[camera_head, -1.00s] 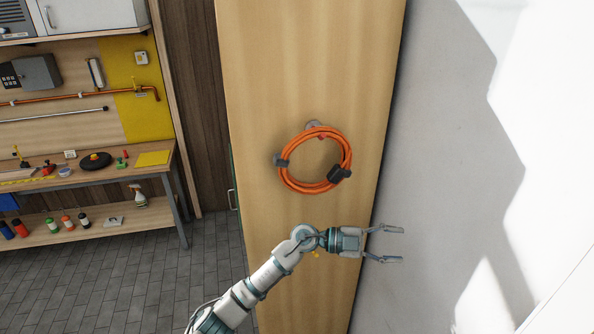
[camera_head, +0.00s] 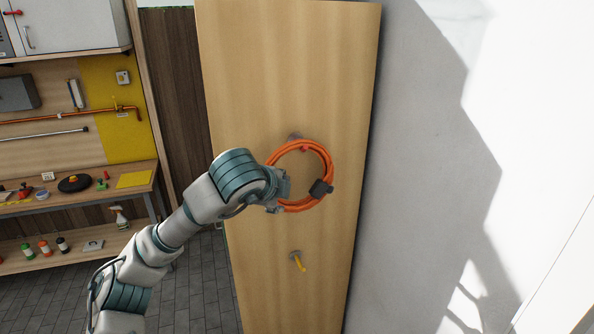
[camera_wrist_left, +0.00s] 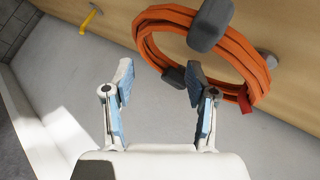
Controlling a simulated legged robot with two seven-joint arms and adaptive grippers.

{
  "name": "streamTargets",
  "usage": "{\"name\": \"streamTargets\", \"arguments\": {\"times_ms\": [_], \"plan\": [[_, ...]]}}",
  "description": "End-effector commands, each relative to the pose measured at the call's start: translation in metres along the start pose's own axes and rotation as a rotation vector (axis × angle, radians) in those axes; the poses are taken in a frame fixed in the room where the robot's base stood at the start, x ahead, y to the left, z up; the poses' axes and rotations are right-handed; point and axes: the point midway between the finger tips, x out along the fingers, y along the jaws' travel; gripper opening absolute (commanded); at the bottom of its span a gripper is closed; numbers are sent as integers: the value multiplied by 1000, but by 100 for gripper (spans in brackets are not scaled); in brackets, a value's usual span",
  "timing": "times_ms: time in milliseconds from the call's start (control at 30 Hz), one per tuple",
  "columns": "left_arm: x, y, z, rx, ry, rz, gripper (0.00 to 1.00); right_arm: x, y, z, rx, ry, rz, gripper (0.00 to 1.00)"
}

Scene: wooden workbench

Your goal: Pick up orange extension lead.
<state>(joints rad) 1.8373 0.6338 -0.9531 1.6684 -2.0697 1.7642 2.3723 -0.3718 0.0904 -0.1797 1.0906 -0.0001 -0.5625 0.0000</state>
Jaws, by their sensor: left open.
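The orange extension lead (camera_head: 327,160) hangs as a coil on the wooden panel, from a hook near its top. A dark plug or connector (camera_head: 321,188) sits on its lower right. My left arm reaches across from the lower left, and its wrist covers the left side of the coil; the fingers are hidden in the head view. In the left wrist view my left gripper (camera_wrist_left: 158,90) is open and empty. The coil (camera_wrist_left: 240,62) lies ahead and to the right there, with its near edge close to the right finger; I cannot tell whether they touch. My right gripper is not in view.
The wooden panel (camera_head: 290,80) stands upright beside a grey wall (camera_head: 410,200). A yellow-handled tool (camera_head: 299,262) hangs below the coil. A workbench (camera_head: 130,190) with tools and bottles stands at the left. The floor between is clear.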

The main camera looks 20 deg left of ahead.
Motion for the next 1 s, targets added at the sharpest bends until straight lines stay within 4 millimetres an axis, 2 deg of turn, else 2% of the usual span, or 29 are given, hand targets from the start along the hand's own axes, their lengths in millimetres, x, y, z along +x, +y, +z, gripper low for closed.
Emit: {"name": "streamTargets", "arguments": {"times_ms": [100, 200, 433, 700, 1000], "plan": [[25, 0, 0, 0, 0, 2, 57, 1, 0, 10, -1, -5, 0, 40], [41, 0, 0, 1, 1, 1, 57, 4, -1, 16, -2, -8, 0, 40], [60, 0, -1, 2, 1, 1, 57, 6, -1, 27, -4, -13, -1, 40], [99, 2, -4, 1, 3, 1, 57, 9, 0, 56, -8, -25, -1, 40], [105, 3, -4, 2, 3, 0, 57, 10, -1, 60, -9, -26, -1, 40]]}}
